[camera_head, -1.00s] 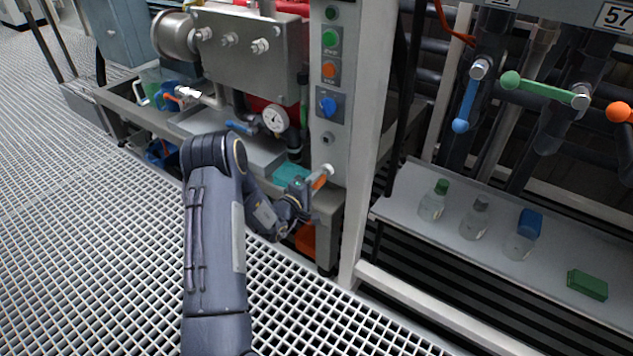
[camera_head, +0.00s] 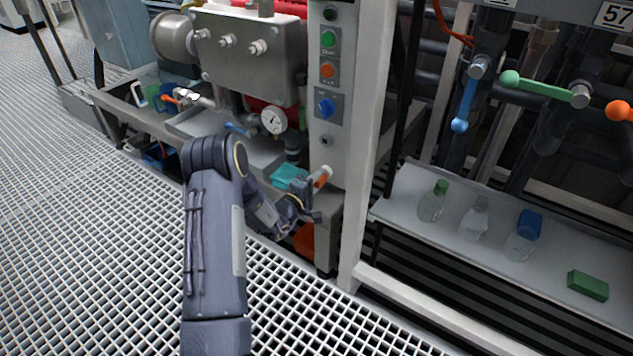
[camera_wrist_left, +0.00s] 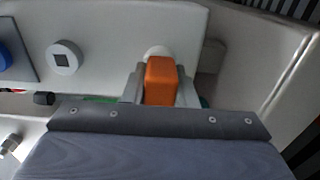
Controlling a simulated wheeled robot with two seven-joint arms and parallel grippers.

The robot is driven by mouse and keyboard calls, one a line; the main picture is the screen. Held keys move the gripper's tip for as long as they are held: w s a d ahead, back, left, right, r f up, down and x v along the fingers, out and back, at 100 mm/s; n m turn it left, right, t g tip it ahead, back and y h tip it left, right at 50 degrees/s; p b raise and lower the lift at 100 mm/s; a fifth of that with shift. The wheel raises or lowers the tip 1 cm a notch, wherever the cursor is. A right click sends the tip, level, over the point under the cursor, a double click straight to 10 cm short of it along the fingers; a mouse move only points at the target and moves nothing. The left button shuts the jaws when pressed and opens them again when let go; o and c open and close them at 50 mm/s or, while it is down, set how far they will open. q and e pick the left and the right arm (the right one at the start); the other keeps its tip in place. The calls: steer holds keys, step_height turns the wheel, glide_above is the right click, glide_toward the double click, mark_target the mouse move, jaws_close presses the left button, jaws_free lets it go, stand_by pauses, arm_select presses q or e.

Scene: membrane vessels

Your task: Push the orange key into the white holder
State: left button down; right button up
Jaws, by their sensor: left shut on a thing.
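The orange key (camera_head: 321,180) is at the front of the panel's lower part, and in the left wrist view the orange key (camera_wrist_left: 161,82) is an upright block between two grey fingers. My left gripper (camera_wrist_left: 160,92) is shut on it. In the head view my left gripper (camera_head: 308,192) reaches in from the left, by the foot of the panel. A round white piece, apparently the white holder (camera_wrist_left: 156,51), shows just behind the key's top; its white end (camera_head: 327,169) shows in the head view. How deep the key sits is hidden. My right gripper is not in view.
The grey panel (camera_head: 327,115) carries green, orange and blue controls, with a round square-holed socket (camera_wrist_left: 64,57) to the key's left. A white post (camera_head: 367,150) stands to the right. A turquoise item (camera_head: 289,176) lies behind my gripper. Bottles stand on a shelf (camera_head: 400,205).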

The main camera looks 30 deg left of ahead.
arm_select(q)
steer(key=c, duration=1.1)
jaws_free()
steer(key=shift+s, duration=0.1)
steer(key=shift+s+a, duration=0.1)
steer(key=shift+s, duration=0.25)
steer(key=s+p, duration=0.2)
steer(key=s, duration=0.5)
steer(key=shift+a, duration=0.25)
steer(key=shift+w, duration=0.1)
